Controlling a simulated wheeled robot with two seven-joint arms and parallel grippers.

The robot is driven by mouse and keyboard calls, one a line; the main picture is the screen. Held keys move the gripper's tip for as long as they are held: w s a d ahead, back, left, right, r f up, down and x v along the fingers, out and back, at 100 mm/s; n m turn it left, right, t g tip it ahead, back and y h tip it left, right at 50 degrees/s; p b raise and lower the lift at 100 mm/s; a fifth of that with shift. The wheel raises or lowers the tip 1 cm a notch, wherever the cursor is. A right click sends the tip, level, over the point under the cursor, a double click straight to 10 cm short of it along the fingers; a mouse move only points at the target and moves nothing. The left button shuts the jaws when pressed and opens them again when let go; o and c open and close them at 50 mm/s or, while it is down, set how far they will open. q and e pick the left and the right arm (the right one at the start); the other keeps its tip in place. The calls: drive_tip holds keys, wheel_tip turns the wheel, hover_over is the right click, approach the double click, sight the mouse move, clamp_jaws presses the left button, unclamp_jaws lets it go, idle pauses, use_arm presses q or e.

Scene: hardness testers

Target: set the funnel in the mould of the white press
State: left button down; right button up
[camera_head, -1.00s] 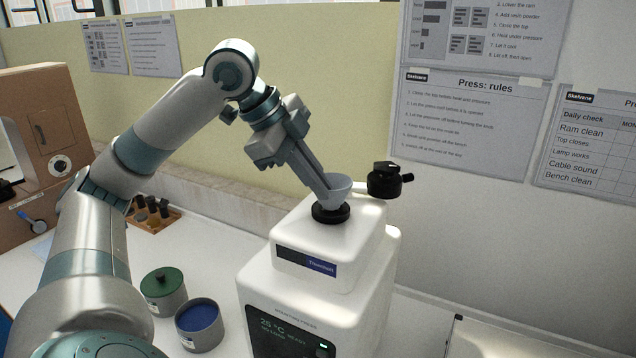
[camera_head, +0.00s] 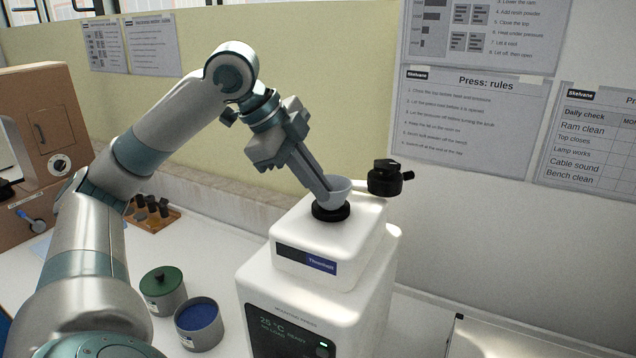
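The white press (camera_head: 330,240) stands in the middle, with a dark ring around its mould (camera_head: 331,212) on top. The grey funnel (camera_head: 338,192) is upright at the mould, its wide mouth up and its lower end at the dark ring. I cannot tell how deep it sits. My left gripper (camera_head: 325,190) reaches down from the upper left with its fingertips at the funnel's left side. The fingers look close together on the funnel's wall. My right gripper is not in view.
The press's black top closure (camera_head: 384,180) is swung out to the right of the mould. A green-lidded tin (camera_head: 163,290) and a tin of blue powder (camera_head: 199,325) stand left of the press. A wooden rack (camera_head: 152,215) and a brown cabinet (camera_head: 45,135) are farther left.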

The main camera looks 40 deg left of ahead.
use_arm(q)
drive_tip(key=shift+f, duration=0.2)
idle(0.3)
drive_tip(key=c, duration=1.9)
unclamp_jaws()
drive_tip(key=p+v, duration=0.3)
drive_tip(key=v, duration=1.4)
drive_tip(key=shift+s+r, duration=0.15)
